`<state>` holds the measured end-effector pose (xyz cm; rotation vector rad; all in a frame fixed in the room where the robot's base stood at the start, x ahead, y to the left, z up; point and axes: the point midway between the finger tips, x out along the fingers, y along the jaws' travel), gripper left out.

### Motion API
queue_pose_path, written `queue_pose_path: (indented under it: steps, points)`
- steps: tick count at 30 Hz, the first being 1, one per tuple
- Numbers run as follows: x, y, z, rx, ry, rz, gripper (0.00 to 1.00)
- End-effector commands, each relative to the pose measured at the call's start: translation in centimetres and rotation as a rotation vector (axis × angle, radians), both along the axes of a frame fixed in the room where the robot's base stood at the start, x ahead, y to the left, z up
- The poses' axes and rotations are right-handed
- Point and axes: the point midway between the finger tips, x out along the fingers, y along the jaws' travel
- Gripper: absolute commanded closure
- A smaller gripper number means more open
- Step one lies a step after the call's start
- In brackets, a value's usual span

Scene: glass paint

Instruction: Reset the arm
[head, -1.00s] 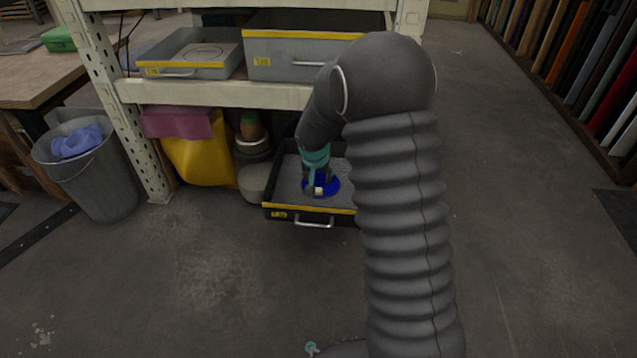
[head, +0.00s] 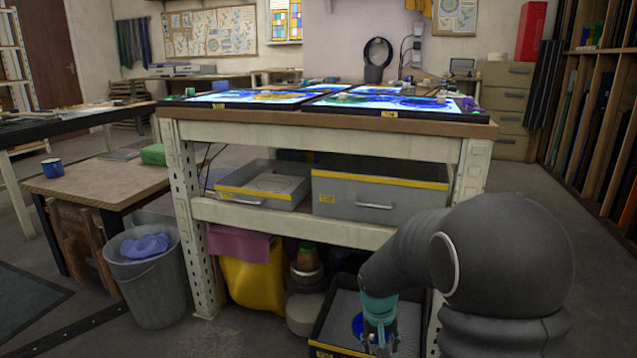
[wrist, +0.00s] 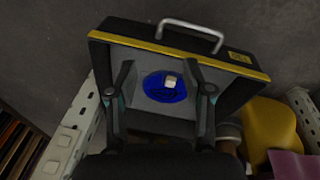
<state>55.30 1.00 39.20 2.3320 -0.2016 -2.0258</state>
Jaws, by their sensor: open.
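My gripper (head: 379,337) is low at the bottom of the head view, over the front of a dark open drawer tray (head: 338,330) with a yellow edge strip. In the wrist view my gripper (wrist: 164,78) has its two fingers spread apart. Nothing shows between the fingertips as held. In the head view the blue piece (head: 357,325) is partly hidden by my gripper.
A light-topped workbench (head: 330,117) stands above, with grey drawers (head: 380,198) on its shelf. A yellow container (head: 252,288), a bucket (head: 150,280) and a low wooden table (head: 100,183) stand to the left. Open floor lies in front of the bucket.

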Motion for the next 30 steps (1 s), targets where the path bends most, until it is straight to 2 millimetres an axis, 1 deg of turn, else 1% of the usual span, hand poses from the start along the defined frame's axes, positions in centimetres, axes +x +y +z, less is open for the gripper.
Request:
queue_pose_path:
  steps: [1, 5, 10, 18, 24, 30]
  points:
    - [-1.1, -0.1, 1.3, 0.002, 0.007, 0.011, 0.49]
    - [-4.3, -0.3, 4.2, 0.011, 0.028, 0.043, 0.49]
    - [-9.0, -0.4, 9.0, 0.034, 0.030, 0.079, 0.49]
    - [-16.0, -0.5, 15.6, 0.070, -0.016, 0.116, 0.49]
    - [-20.5, -0.5, 19.8, 0.096, -0.086, 0.118, 0.49]
    - [-23.9, -0.6, 23.7, 0.113, -0.200, 0.101, 0.49]
